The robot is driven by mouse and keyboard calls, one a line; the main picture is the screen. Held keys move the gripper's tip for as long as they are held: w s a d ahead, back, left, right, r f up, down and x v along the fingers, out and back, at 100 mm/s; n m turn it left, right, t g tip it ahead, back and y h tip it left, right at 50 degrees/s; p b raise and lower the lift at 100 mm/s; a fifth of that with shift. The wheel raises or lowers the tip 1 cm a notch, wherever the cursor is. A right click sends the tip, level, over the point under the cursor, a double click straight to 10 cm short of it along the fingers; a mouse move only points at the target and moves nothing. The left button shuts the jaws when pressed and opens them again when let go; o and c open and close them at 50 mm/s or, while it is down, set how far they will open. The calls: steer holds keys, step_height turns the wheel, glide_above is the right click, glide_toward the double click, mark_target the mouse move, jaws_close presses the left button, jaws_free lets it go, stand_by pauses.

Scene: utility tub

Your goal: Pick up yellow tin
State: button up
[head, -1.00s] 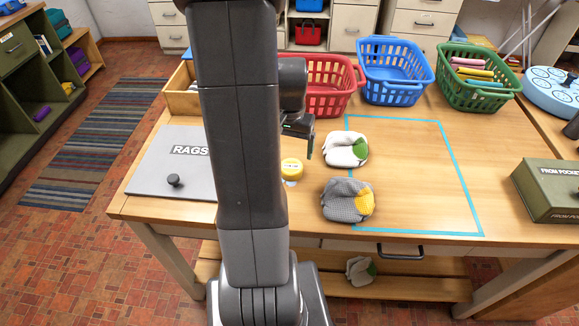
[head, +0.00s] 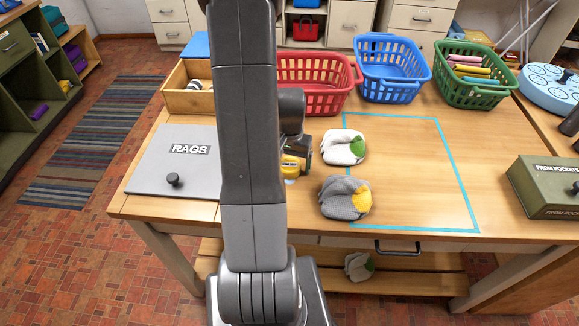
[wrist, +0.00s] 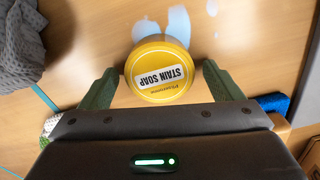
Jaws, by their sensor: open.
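The yellow tin (wrist: 160,70), labelled "STAIN SOAP", stands on the wooden table. In the wrist view it lies between the two green fingers of my gripper (wrist: 157,85), which are open with a gap visible on each side of it. In the head view the yellow tin (head: 293,166) is partly hidden behind my arm, and my gripper (head: 300,158) is down beside it.
A grey and yellow rag bundle (head: 346,198) and a white and green one (head: 343,147) lie just right of the tin. A grey RAGS lid (head: 175,160) lies left. Red (head: 318,88), blue (head: 392,70) and green (head: 474,77) baskets line the back. The taped area's right side (head: 420,160) is clear.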

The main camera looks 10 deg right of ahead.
steer(key=shift+c, duration=0.5)
steer(key=c, duration=1)
steer(key=shift+r, duration=0.1)
